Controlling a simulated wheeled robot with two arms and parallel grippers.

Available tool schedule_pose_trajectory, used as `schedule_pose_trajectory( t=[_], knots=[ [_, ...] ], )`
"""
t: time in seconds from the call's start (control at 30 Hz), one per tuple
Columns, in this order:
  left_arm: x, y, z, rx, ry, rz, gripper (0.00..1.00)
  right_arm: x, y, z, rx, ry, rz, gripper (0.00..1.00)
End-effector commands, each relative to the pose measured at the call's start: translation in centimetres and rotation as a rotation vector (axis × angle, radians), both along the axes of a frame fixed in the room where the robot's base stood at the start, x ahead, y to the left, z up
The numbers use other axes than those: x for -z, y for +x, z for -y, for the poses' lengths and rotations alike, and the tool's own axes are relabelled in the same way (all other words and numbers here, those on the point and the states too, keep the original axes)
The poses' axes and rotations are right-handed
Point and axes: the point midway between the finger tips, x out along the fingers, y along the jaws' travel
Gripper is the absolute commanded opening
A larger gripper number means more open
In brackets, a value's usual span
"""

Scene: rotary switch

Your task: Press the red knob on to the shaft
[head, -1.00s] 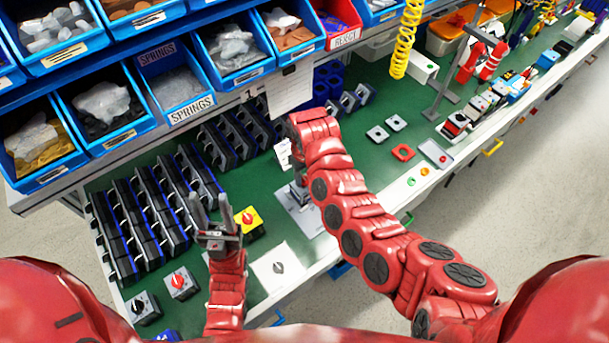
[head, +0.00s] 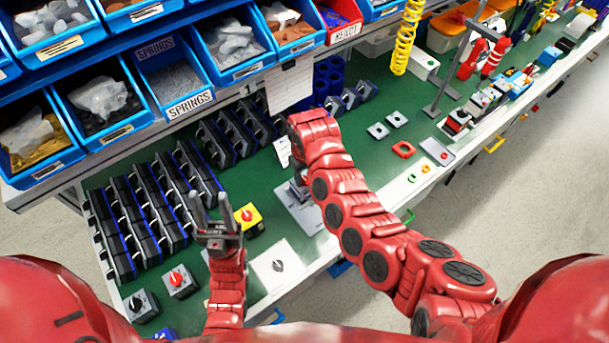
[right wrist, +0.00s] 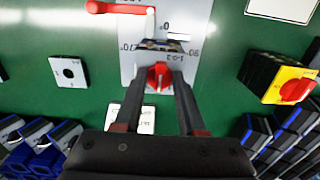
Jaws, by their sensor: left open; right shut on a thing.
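The red knob (right wrist: 159,75) is between the fingertips of my right gripper (right wrist: 160,88), which is shut on it. In the right wrist view it sits in front of a grey plate (right wrist: 133,60) with angle marks. The shaft is hidden behind the knob and fingers, so I cannot tell how far the knob is on it. In the head view the grey plate (head: 305,216) lies on the green bench, and my right arm covers the gripper and knob. My left gripper (head: 211,198) is open and empty, above the bench to the left.
A yellow switch with a red knob (head: 248,218) stands between the left gripper and the plate. Rows of black switch bodies (head: 140,225) fill the bench's left side. A white plate (head: 277,266) lies at the front edge. A red lever (right wrist: 115,8) lies on the grey plate.

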Motion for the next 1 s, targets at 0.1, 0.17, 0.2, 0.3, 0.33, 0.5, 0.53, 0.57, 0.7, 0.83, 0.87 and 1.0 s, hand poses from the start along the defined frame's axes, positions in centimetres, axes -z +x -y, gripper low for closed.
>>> schedule_pose_trajectory(
  t=[0.1, 0.17, 0.2, 0.3, 0.33, 0.5, 0.53, 0.57, 0.7, 0.83, 0.87, 1.0],
  knots=[
    [0.1, 0.0, 0.0, 0.0, 0.0, 0.0, 0.45, 0.1, 0.0, 0.0, 0.0, 0.0, 0.0, 0.0],
    [0.1, 0.0, 0.0, 0.0, 0.0, 0.0, 0.45, 0.1, 0.0, 0.0, 0.0, 0.0, 0.0, 0.0],
    [0.1, 0.0, 0.0, 0.0, 0.0, 0.0, 0.45, 0.1, 0.0, 0.0, 0.0, 0.0, 0.0, 0.0],
    [0.1, 0.0, 0.0, 0.0, 0.0, 0.0, 0.45, 0.1, 0.0, 0.0, 0.0, 0.0, 0.0, 0.49],
    [0.1, 0.0, 0.0, 0.0, 0.0, 0.0, 0.45, 0.1, 0.0, 0.0, 0.0, 0.0, 0.0, 0.54],
    [0.1, 0.0, 0.0, 0.0, 0.0, 0.0, 0.45, 0.1, 0.0, 0.0, 0.0, 0.0, 0.0, 0.75],
    [0.1, 0.0, 0.0, 0.0, 0.0, 0.0, 0.45, 0.1, 0.0, 0.0, 0.0, 0.0, 0.0, 0.75],
    [0.1, 0.0, 0.0, 0.0, 0.0, 0.0, 0.45, 0.1, 0.0, 0.0, 0.0, 0.0, 0.0, 0.75],
    [0.1, 0.0, 0.0, 0.0, 0.0, 0.0, 0.45, 0.1, 0.0, 0.0, 0.0, 0.0, 0.0, 0.75],
    [0.3, 0.0, 0.0, 0.0, 0.0, 0.0, 0.45, -0.2, 0.1, 0.0, 0.0, 0.0, 0.003, 0.75],
    [0.4, 0.0, 0.0, 0.0, 0.0, 0.0, 0.45, -0.4, 0.1, -0.1, 0.0, 0.0, 0.005, 0.75],
    [1.0, 0.0, 0.0, 0.0, 0.0, 0.0, 0.45, -2.0, 0.2, -0.1, 0.0, 0.003, 0.005, 0.75]
  ],
)
